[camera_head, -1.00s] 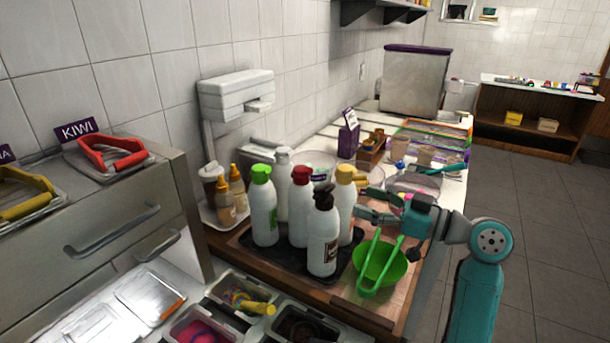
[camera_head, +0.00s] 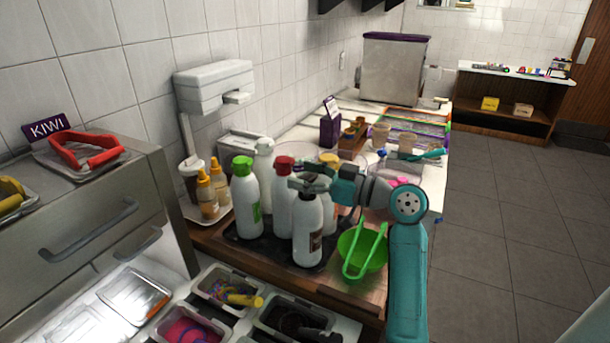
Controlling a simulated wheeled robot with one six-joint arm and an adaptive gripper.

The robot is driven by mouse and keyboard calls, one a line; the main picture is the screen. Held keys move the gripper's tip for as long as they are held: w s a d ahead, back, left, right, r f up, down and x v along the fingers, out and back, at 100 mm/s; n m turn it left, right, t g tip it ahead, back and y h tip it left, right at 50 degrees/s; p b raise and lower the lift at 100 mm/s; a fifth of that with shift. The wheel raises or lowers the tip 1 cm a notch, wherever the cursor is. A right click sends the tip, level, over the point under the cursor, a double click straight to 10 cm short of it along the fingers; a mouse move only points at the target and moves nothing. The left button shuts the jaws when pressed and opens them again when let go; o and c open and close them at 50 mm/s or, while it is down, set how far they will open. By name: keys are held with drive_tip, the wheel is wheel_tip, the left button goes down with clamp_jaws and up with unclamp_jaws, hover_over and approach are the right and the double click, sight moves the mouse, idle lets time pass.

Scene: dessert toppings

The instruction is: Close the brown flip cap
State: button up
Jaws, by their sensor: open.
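The bottle with the brown cap (camera_head: 307,228) stands upright at the front of a black tray (camera_head: 262,246), white with a dark label. My gripper (camera_head: 308,184) is at the top of this bottle, reaching in from the right, with its fingers open. The fingers cover most of the brown cap, so I cannot tell whether its flip lid is up or down, or whether a finger touches it.
Bottles with a green cap (camera_head: 242,163), a red cap (camera_head: 284,163) and a yellow cap (camera_head: 329,159) stand close around it, with a white one (camera_head: 264,147) behind. A green bowl (camera_head: 375,254) with green tongs (camera_head: 350,262) sits to the right. Topping bins (camera_head: 228,291) are in front.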

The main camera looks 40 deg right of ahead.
drive_tip(key=c, duration=1.2)
drive_tip(key=shift+o, duration=0.2)
drive_tip(key=shift+s+f+t, duration=0.15)
drive_tip(key=shift+f+t, duration=0.15)
drive_tip(key=shift+t, duration=0.3)
drive_tip(key=t, duration=0.1)
drive_tip(key=t+y, duration=0.1)
drive_tip(key=t, duration=0.2)
drive_tip(key=shift+s+d+f+y, duration=0.2)
drive_tip(key=shift+s+f+y, duration=0.1)
drive_tip(key=shift+s+y, duration=0.1)
drive_tip(key=o, duration=1.2)
drive_tip(key=shift+c, duration=0.2)
